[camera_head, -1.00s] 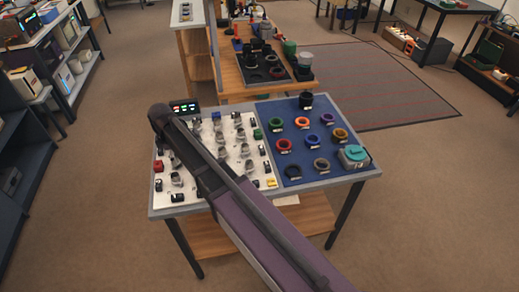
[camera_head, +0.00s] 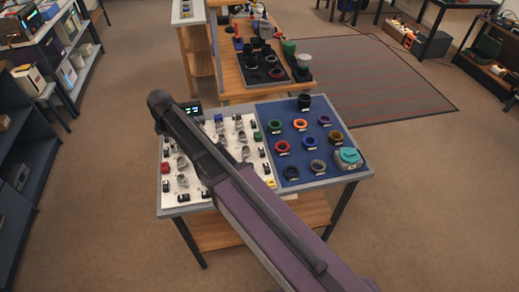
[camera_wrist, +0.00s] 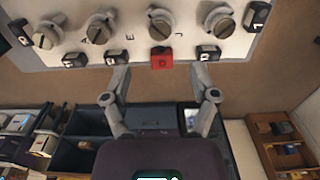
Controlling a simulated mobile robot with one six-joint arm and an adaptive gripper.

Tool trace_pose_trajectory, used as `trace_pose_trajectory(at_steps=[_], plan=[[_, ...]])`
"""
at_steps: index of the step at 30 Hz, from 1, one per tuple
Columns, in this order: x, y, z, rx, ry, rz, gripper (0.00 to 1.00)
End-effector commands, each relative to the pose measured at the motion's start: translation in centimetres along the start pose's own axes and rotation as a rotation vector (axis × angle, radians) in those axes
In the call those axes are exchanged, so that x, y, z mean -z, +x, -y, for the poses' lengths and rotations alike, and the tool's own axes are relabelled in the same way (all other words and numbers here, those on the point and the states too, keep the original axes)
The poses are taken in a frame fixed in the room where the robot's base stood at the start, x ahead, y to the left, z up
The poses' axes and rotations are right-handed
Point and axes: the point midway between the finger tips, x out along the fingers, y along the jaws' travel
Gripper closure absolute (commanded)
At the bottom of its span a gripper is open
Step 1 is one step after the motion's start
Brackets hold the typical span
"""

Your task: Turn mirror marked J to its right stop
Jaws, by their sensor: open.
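A white panel (camera_wrist: 134,53) carries a row of round grey knob-like mirrors in the wrist view. A small dark letter that looks like J lies between the third mirror (camera_wrist: 160,25) and the fourth mirror (camera_wrist: 219,20); I cannot tell for certain which one it marks. My gripper (camera_wrist: 160,78) is open and empty, its two fingers apart at the panel's edge, on either side of a red block (camera_wrist: 161,60) marked D in the picture. I cannot tell whether it touches anything. In the head view my arm crosses the panel and hides part of it.
Small black labelled blocks (camera_wrist: 208,53) line the panel's edge near the fingers. A blue mat (camera_head: 284,117) with several coloured rings and a teal-topped box (camera_head: 348,157) fills the right half of the table.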

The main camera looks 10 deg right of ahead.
Motion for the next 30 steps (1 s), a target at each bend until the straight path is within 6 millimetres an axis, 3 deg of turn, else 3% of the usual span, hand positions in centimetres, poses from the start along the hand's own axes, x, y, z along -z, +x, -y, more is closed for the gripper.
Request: trace_pose_trajectory(at_steps=[18,30], plan=[[0.0,-5.7,0.0,0.0,0.0,0.0,0.24],[-5.7,-4.3,1.3,0.0,0.226,0.0,0.24]])
